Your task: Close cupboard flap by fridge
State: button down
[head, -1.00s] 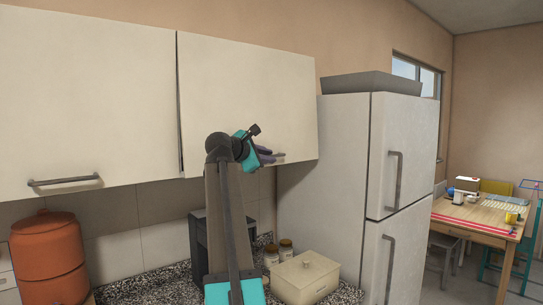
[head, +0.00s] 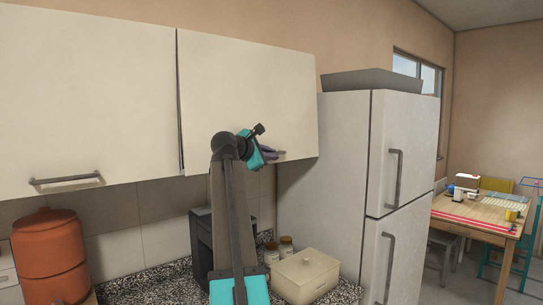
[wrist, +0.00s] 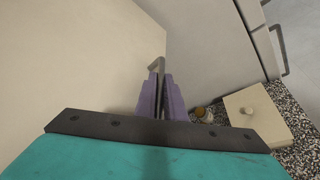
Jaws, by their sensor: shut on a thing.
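The cupboard flap (head: 240,85) by the fridge is a cream panel. It hangs down almost level with the flap to its left, with a thin dark gap between them; I cannot tell whether it is fully closed. My gripper (head: 275,154) is at the flap's lower right edge. Its purple fingers are shut on the dark bar handle, which is mostly hidden behind them in the head view. In the wrist view the fingers (wrist: 161,95) close around the handle (wrist: 157,65), whose bent end sticks out beyond them, against the flap (wrist: 80,60).
The white fridge (head: 335,180) stands just right of the flap, with a grey tray (head: 370,81) on top.

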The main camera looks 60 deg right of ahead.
jog(key=w, duration=0.1)
jog(key=w+d, duration=0.1)
jog(key=w, duration=0.1)
jog(key=shift+w+f, duration=0.1)
jog(key=shift+f, duration=0.1)
jog(key=shift+r, duration=0.1)
jog(key=c, duration=2.1)
grip_release()
jog(key=shift+w, duration=0.15)
jog(key=shift+a, duration=0.2)
jog(key=shift+a, duration=0.3)
jog(key=b+v, duration=0.3)
jog(key=v, duration=1)
